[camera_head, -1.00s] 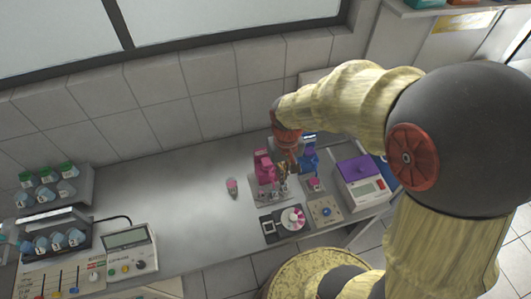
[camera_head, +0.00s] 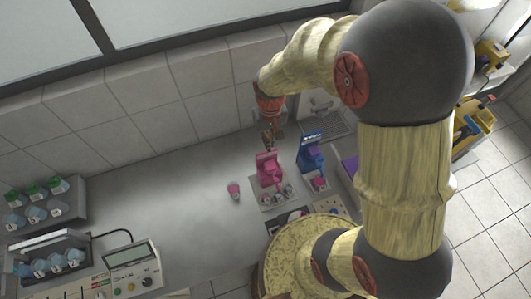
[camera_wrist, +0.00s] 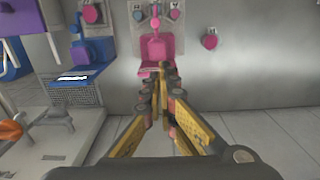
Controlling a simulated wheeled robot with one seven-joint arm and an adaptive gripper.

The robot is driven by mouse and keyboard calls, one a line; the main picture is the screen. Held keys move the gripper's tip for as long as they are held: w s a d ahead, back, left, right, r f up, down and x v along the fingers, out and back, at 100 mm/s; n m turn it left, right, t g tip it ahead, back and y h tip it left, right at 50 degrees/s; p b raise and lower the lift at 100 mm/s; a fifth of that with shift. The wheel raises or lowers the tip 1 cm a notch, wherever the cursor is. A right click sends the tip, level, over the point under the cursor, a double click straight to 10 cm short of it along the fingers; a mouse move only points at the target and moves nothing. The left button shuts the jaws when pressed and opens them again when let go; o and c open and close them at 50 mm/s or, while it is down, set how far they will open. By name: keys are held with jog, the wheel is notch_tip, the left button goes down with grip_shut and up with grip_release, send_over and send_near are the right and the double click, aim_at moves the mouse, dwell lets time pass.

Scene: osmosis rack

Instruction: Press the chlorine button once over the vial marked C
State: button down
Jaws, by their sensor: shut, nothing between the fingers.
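A pink dispenser (camera_head: 268,172) stands on a grey plate on the bench, with a blue dispenser (camera_head: 311,158) to its right. Both also show in the wrist view, pink (camera_wrist: 157,47) and blue (camera_wrist: 95,50). Small vials with pale labels (camera_head: 277,194) stand in front of the pink dispenser; their letters are too small to read. The wrist view shows vials on that plate too (camera_wrist: 138,12). I cannot read which dispenser is chlorine. My gripper (camera_head: 269,146) is shut and empty, just behind the pink dispenser; its fingertips (camera_wrist: 164,72) overlap the dispenser's near edge in the wrist view, contact unclear.
A lone pink-topped vial (camera_head: 234,190) stands left of the plate. A purple-topped device (camera_head: 350,166) is partly hidden by my arm. A grey meter (camera_head: 132,267) and vial racks (camera_head: 45,215) are at left. The bench between is clear; a tiled wall stands behind.

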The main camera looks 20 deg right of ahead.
aim_at(269, 165)
jog(key=shift+s, duration=0.15)
notch_tip(269, 165, down, 14)
jog(key=shift+p, duration=0.7)
jog(key=shift+f, duration=0.1)
